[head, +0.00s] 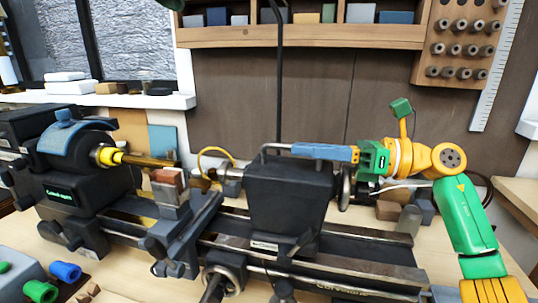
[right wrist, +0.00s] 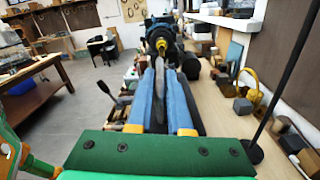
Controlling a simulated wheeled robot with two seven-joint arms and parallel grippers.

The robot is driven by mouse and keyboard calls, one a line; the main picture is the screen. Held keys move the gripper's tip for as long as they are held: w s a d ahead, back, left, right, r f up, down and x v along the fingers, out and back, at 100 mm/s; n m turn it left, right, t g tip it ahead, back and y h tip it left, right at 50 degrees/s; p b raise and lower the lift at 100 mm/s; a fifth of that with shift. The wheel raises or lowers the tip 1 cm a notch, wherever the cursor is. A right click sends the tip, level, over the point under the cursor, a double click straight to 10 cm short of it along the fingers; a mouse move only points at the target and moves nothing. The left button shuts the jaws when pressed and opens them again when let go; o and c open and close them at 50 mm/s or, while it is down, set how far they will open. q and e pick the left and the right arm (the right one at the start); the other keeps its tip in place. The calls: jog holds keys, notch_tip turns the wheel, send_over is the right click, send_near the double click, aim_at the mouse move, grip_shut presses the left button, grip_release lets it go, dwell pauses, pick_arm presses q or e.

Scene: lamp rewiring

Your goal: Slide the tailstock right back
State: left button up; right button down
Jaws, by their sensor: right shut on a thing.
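The tailstock (head: 290,197) is a dark block on the lathe bed (head: 355,262), near the middle of the head view. Its quill points left and its handwheel (head: 346,188) is on the right. A grey bar handle (head: 268,148) stands up on top. My right gripper (head: 298,150) reaches in from the right with blue fingers lying level above the block. It is shut on the handle's right part; the fingers hide the exact contact. In the right wrist view the gripper (right wrist: 166,72) points along the lathe, the tailstock mostly hidden. My left gripper is out of view.
The headstock (head: 70,150) holds a brass rod (head: 150,160) on the left, with a tool post (head: 170,192) before the tailstock. A clear stretch of bed lies right of the tailstock. Several blocks stand on the bench behind, and a thin black post rises there.

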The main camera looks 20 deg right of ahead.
jog(key=v, duration=0.5)
jog(key=shift+d+f, duration=0.1)
jog(key=c, duration=0.9)
grip_release()
jog(key=shift+s, duration=0.1)
jog(key=shift+d, duration=0.1)
jog(key=b+v, duration=0.1)
jog(key=v, duration=0.6)
jog(key=shift+s, duration=0.15)
